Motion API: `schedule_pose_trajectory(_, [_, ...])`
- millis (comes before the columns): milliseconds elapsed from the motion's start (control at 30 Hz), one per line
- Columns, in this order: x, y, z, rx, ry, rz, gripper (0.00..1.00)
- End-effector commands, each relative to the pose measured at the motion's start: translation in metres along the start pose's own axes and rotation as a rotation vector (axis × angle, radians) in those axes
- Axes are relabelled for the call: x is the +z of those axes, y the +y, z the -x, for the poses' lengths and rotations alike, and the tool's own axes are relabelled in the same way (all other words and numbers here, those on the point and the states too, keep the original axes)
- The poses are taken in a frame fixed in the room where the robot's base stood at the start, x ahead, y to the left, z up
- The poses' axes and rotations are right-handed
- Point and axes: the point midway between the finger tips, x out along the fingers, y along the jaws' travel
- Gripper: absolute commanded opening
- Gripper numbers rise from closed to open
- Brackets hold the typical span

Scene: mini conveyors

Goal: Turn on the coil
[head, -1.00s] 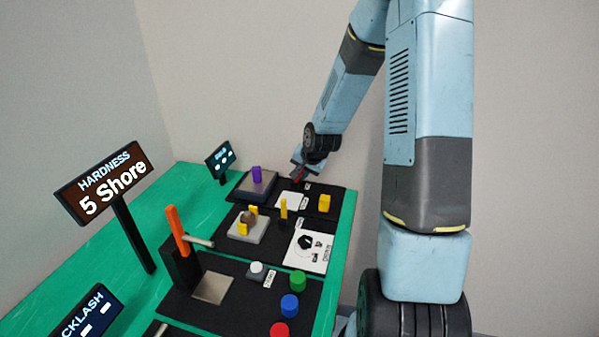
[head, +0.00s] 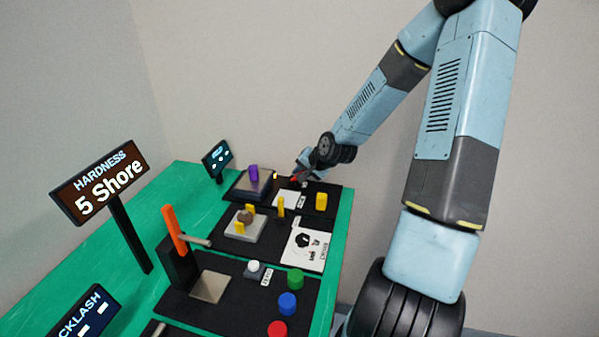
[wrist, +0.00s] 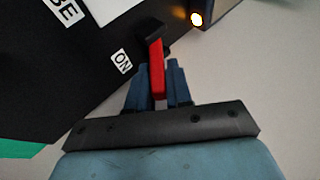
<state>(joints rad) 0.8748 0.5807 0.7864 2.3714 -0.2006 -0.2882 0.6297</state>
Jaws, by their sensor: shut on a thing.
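In the wrist view, a red switch lever (wrist: 157,75) with a black upper end (wrist: 151,30) stands between the fingers of my gripper (wrist: 157,85), which is shut on it. A white "ON" label (wrist: 121,61) lies beside the lever on the black panel. A round lamp (wrist: 196,19) glows at the top of the wrist view. In the head view my gripper (head: 299,178) is at the far right of the back panel (head: 322,188), with a bit of red showing at its tip. I cannot pick out the coil for certain.
The green table (head: 120,285) has bare room at left.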

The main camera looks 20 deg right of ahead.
Motion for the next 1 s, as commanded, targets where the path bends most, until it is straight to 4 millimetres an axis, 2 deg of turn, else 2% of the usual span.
schedule_pose_trajectory(600, [0.0017,0.0087,-0.0011,-0.167,-0.004,-0.07,0.0])
schedule_pose_trajectory(1000, [0.0024,0.0105,-0.0016,-0.206,-0.004,-0.085,0.0])
